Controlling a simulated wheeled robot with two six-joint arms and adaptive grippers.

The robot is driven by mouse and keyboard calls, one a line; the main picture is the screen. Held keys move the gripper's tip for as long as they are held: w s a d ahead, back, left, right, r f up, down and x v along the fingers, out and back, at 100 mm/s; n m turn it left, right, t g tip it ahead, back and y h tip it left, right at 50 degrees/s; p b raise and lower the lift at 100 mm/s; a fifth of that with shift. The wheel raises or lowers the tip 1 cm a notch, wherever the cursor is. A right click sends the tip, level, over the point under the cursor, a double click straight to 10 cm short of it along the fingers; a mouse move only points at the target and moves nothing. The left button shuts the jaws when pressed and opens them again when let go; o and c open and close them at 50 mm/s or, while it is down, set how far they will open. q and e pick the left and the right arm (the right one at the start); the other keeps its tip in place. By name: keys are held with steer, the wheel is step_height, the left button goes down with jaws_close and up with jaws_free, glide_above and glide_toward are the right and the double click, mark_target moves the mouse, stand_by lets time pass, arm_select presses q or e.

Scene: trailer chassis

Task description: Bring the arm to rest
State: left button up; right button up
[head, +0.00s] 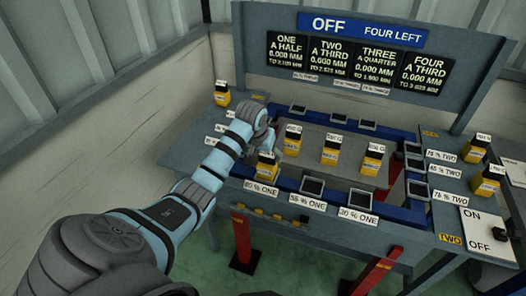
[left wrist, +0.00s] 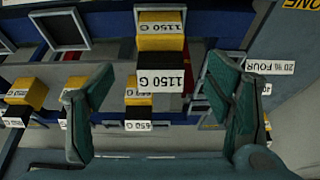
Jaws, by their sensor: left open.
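My left arm reaches in from the left in the head view, and its gripper (head: 268,140) is over the left part of the bench (head: 225,150). In the left wrist view the two fingers of the left gripper (left wrist: 160,78) stand wide apart. A yellow and black weight labelled 1150 G (left wrist: 162,42) shows beyond the gap between them, and nothing is held. In the head view, a yellow weight (head: 265,168) stands just below the gripper, close to it. I cannot tell whether they touch. My right gripper is not in view.
More yellow weights stand on the grey plate (head: 345,175), at the back left (head: 222,93) and at the right (head: 488,180). Square trays (head: 312,187) line the blue frame. A display board (head: 368,30) reads OFF, FOUR LEFT. An ON/OFF switch panel (head: 482,222) is at the right.

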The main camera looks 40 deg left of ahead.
arm_select(q)
steer(key=shift+v, duration=1.2)
